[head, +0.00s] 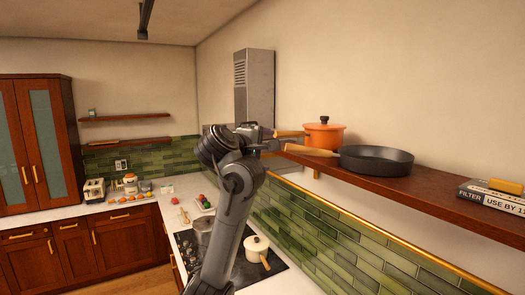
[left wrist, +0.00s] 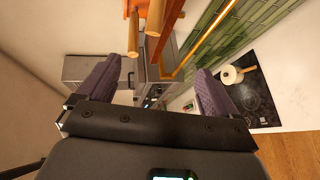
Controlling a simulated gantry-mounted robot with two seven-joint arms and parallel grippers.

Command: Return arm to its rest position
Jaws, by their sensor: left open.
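My left arm rises from the bottom middle of the head view. Its gripper (head: 268,140) is up by the left end of the wooden shelf (head: 440,195), close to the wooden handles of the cookware there. In the left wrist view the purple-grey fingers (left wrist: 158,70) are spread wide with nothing between them. Two wooden handles (left wrist: 133,35) show ahead, near the top edge and apart from the fingers. In the head view the dark frying pan (head: 376,161) and the orange lidded pot (head: 325,136) rest on the shelf. My right gripper is not in view.
Below are the stove, with a white pot (head: 257,246) and a grey pot (head: 203,230), and the green tiled wall (head: 320,235) with a brass rail. The range hood (head: 254,85) stands behind my gripper. A box (head: 490,196) sits at the shelf's right. Air left of my arm is free.

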